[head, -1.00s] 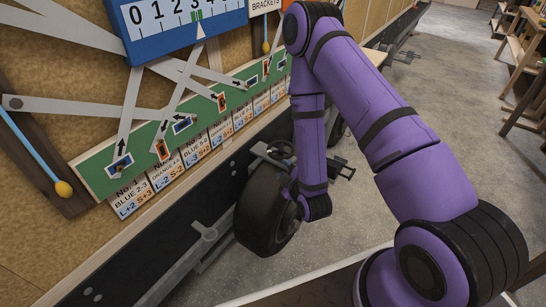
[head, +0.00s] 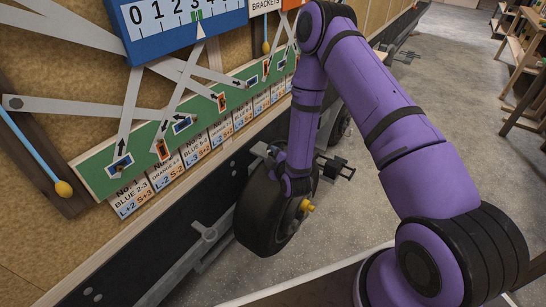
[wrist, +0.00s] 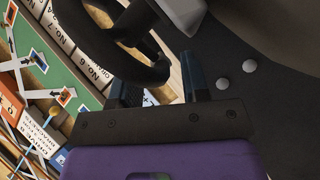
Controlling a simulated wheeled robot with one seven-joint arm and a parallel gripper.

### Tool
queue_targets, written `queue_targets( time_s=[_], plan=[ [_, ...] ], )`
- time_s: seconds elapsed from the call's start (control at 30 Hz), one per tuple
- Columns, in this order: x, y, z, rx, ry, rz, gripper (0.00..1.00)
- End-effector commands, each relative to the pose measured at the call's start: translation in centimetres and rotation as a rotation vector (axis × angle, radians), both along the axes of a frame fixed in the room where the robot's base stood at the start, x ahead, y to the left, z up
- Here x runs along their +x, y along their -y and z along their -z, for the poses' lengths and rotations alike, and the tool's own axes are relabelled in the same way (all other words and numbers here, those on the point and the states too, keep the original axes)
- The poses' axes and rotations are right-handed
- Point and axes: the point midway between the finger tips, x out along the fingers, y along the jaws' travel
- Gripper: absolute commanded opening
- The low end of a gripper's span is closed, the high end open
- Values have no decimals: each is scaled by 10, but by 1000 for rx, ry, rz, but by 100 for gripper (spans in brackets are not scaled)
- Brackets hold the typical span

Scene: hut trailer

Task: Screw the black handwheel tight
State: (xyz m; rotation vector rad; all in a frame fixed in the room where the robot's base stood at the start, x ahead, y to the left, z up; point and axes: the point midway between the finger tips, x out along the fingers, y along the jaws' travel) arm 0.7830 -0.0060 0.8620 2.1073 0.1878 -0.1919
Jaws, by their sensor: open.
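The black handwheel (wrist: 90,48) fills the upper left of the wrist view, with part of its rim, spokes and hub showing. My gripper (wrist: 160,70) is open, with its two dark fingers apart at the rim's lower right end. The rim end lies just ahead of the fingers, nearer the left one. I cannot tell whether they touch. In the head view my arm largely covers the handwheel and the gripper, above the trailer's black tyre.
The black tyre (head: 262,215) with a yellow hub knob (head: 307,205) stands close below my arm. The trailer wall carries a green board (head: 95,172) and grey pointer bars (head: 130,110). The grey floor at right is open.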

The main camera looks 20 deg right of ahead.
Motion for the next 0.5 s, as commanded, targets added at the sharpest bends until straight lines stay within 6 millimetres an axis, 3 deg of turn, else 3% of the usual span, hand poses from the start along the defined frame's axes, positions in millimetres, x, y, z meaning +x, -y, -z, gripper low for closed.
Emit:
queue_targets(
  time_s=[0.2, 0.4, 0.5],
  plan=[
    [0, 0, 0, 0, 0, 0, 42],
    [0, 0, 0, 0, -1, -1, 0],
    [0, 0, 1, 1, -2, 0, 0]
  ],
)
